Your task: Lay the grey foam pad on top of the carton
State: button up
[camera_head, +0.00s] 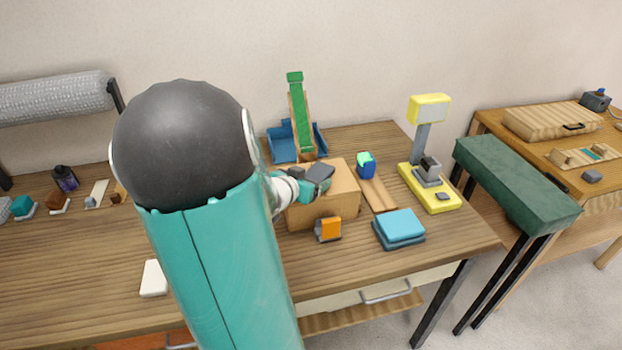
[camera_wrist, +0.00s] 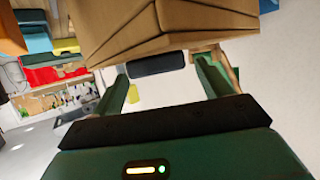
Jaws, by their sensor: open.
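The carton (camera_head: 325,205) is a brown cardboard box on the wooden table, and it fills the upper part of the wrist view (camera_wrist: 165,30). The grey foam pad (camera_head: 320,171) is a dark grey slab at the carton's top, and in the wrist view the pad (camera_wrist: 157,63) lies along the carton's edge, apparently against it. My gripper (camera_head: 305,183) is at the carton's top left, partly hidden by my arm. In the wrist view my gripper (camera_wrist: 161,70) is open, with green fingers on either side of the pad and gaps showing beside it.
A blue folded stack (camera_head: 401,224), a wooden strip (camera_head: 380,194) and a yellow scale (camera_head: 432,192) are to the right. A green ramp with a blue tray (camera_head: 283,143) stands behind. A white block (camera_head: 153,278) lies front left.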

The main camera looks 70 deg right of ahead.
jog(key=v, duration=1.1)
